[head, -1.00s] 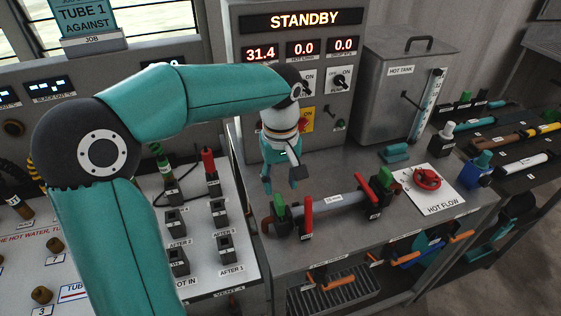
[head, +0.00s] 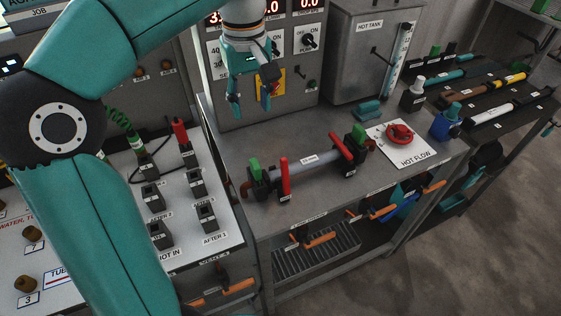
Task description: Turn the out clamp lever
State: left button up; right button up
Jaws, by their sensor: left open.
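A grey tube (head: 306,166) lies across the bench between two dark clamps. The left clamp has an upright red lever (head: 285,178) and a green handle (head: 254,166) beside it. The right clamp has a red lever (head: 340,147) leaning up to the left and a green handle (head: 358,136). The small clamp labels are too small to read, so I cannot tell which is the out clamp. My left gripper (head: 252,108) is open and empty, in front of the panel, above and behind the left clamp, apart from both levers. My right gripper is not in view.
A red valve wheel (head: 399,132) stands on the HOT FLOW plate (head: 410,152) at right. The hot tank (head: 368,50) and the control panel (head: 308,72) stand behind.

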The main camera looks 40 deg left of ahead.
aim_at(286, 188)
jog(key=k, duration=1)
